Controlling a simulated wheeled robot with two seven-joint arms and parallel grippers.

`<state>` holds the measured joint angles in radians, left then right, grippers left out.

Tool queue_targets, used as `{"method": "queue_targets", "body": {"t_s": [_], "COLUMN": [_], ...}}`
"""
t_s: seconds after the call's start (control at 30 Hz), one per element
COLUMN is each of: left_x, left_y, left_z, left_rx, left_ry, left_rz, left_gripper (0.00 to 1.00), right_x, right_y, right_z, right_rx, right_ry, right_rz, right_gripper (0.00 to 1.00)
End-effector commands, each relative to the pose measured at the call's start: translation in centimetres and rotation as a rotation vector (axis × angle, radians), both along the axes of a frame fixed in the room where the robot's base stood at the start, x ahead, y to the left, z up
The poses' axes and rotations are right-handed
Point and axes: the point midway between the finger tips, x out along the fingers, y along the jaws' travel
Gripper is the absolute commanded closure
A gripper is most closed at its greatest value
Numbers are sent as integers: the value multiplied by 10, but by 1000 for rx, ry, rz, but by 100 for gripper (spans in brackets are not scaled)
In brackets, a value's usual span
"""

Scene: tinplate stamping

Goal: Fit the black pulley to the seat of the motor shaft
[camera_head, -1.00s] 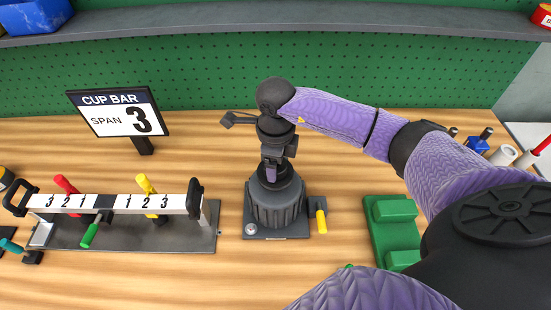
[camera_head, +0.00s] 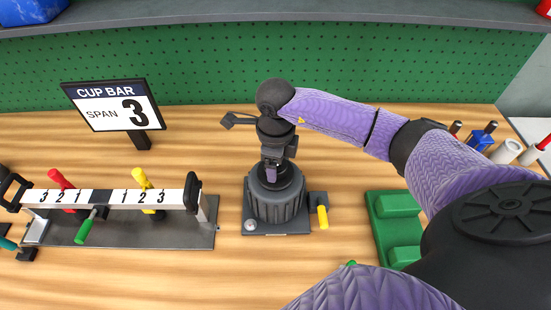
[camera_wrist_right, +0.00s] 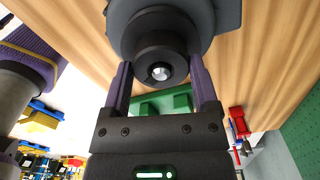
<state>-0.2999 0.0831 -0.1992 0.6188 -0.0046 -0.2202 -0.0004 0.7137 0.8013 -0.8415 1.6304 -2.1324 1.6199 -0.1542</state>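The motor (camera_head: 275,208) is a dark grey ribbed cylinder, upright on a flat plate in the middle of the bench. My right gripper (camera_head: 275,172) points down over its top. In the right wrist view the black pulley (camera_wrist_right: 152,52) sits between the two fingers of my right gripper (camera_wrist_right: 161,68), which lie against its opposite sides. The bright end of the motor shaft (camera_wrist_right: 160,72) shows in the pulley's bore, and the motor body (camera_wrist_right: 222,14) is behind it. How far down the pulley sits on the shaft cannot be told. My left gripper is not in view.
A yellow-handled clamp (camera_head: 322,215) is at the motor plate's right. A green tray (camera_head: 374,225) lies farther right, partly behind my right arm. A numbered cup bar fixture (camera_head: 180,238) and a "CUP BAR SPAN 3" sign (camera_head: 110,105) stand left. Bare bench lies between.

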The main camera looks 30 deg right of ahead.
Motion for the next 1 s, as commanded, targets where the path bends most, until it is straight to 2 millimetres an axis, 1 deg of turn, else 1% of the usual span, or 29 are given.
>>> {"method": "queue_targets", "body": {"t_s": [0.03,0.1,0.37,0.4,0.47,0.6,0.7,0.83,1.0], "left_x": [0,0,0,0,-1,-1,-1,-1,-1], "left_y": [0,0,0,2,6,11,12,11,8], "left_z": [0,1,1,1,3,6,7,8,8], "left_rx": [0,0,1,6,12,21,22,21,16], "left_ry": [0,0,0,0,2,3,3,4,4], "left_rz": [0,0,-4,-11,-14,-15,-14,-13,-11], "left_gripper": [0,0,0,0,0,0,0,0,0], "right_x": [0,0,0,0,1,1,1,1,0], "right_y": [0,0,0,0,0,-1,0,0,0], "right_z": [1,1,1,3,18,57,80,97,101], "right_rx": [1,1,0,0,0,-2,0,1,0], "right_ry": [-2,-2,0,-1,-6,-7,-6,-3,-1], "right_rz": [0,0,0,0,1,2,1,1,0], "right_gripper": [13,0,0,0,0,0,0,0,0]}}
